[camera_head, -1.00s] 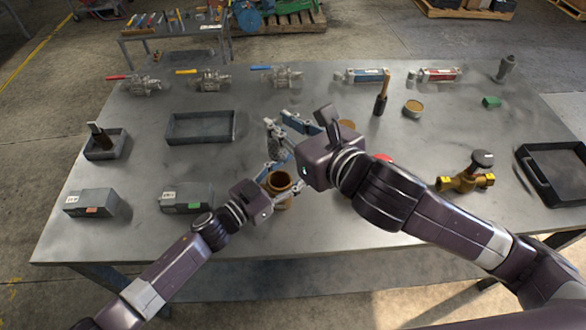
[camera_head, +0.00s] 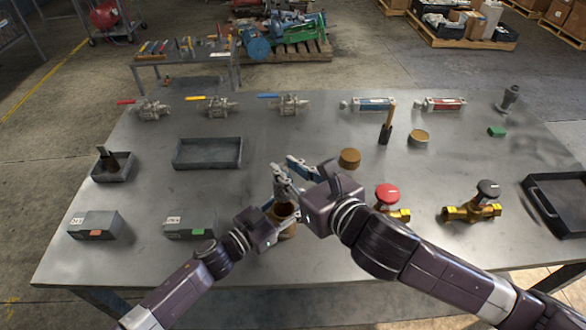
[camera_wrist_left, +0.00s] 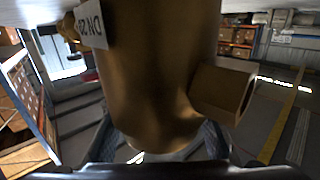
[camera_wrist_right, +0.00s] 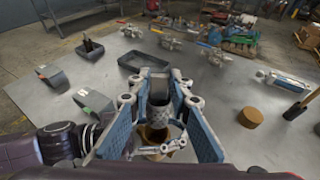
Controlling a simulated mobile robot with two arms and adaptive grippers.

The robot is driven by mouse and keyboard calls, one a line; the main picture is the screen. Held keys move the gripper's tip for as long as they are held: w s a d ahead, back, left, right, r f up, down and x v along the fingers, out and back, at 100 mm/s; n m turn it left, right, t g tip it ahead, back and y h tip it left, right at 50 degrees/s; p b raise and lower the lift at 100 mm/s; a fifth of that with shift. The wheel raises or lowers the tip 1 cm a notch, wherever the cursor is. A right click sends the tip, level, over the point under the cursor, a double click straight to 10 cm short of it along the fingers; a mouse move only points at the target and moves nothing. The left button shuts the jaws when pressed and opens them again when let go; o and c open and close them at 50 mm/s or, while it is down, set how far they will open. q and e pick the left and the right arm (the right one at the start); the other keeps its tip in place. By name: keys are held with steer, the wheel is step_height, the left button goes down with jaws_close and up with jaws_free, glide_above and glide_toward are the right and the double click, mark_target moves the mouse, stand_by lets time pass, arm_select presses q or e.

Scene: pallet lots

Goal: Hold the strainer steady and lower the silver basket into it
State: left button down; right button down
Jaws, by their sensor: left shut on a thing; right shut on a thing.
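The brass strainer (camera_head: 287,211) stands upright near the table's front, its round mouth facing up. Its body with a white DN label fills the left wrist view (camera_wrist_left: 160,75). My left gripper (camera_head: 278,228) is shut on the strainer from the left. My right gripper (camera_head: 289,178) is shut on the silver basket (camera_wrist_right: 158,92), a mesh cylinder upright between the blue finger pads. The basket is over the strainer's mouth, close to it. The brass rim (camera_wrist_right: 152,134) shows below it in the right wrist view. The fingers hide whether the basket's lower end is inside.
A round brown cap (camera_head: 349,158) lies behind my right gripper. A red-knobbed brass valve (camera_head: 388,198) stands right of it, near my forearm. An empty grey tray (camera_head: 208,153) and grey boxes (camera_head: 95,226) lie to the left.

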mark_target(287, 197)
steer(key=shift+f, duration=2)
steer(key=shift+f, duration=0.2)
steer(key=shift+f, duration=0.55)
steer(key=shift+f, duration=0.3)
steer(key=shift+f, duration=0.35)
steer(key=shift+f, duration=0.15)
steer(key=shift+a+f, duration=0.1)
steer(key=shift+f, duration=0.75)
steer(key=shift+f, duration=0.1)
steer(key=shift+f, duration=2.25)
